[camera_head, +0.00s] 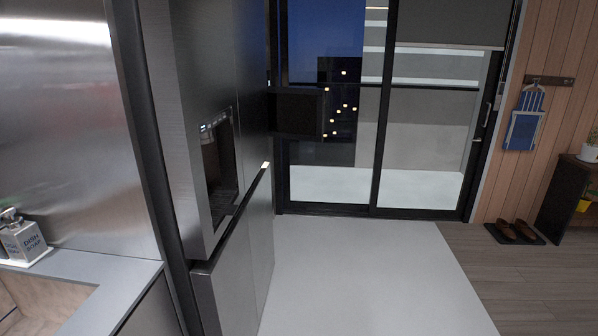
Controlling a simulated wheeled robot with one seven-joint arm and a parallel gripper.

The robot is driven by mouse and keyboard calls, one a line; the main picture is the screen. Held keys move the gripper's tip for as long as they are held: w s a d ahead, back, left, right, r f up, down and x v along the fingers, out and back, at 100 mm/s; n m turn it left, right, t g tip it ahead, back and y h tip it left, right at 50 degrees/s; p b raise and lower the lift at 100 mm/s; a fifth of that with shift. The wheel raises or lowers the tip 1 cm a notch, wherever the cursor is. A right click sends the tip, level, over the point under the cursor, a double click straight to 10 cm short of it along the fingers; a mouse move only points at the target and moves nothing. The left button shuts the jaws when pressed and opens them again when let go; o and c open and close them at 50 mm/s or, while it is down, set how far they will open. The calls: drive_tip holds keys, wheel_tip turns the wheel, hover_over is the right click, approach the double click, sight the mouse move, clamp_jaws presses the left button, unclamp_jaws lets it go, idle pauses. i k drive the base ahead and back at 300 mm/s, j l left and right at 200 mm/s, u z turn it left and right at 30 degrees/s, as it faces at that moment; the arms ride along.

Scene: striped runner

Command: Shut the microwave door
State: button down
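A dark rectangular panel (297,113) sticks out to the right from behind the tall metal fridge, above the floor and in front of the glass doors. It looks like the microwave door standing open, but I cannot be sure. The microwave's body is hidden behind the fridge. My gripper is not in view.
The steel fridge (258,225), with a dispenser recess (222,165), stands at the left centre. A counter (105,295) with a dish soap bottle (22,240) is at the lower left. Pale floor (355,270) lies clear before the sliding glass doors (425,130). Shoes (515,231) sit at right.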

sight(297, 113)
drive_tip(key=i+z, duration=0.25)
drive_tip(key=i, duration=1.65)
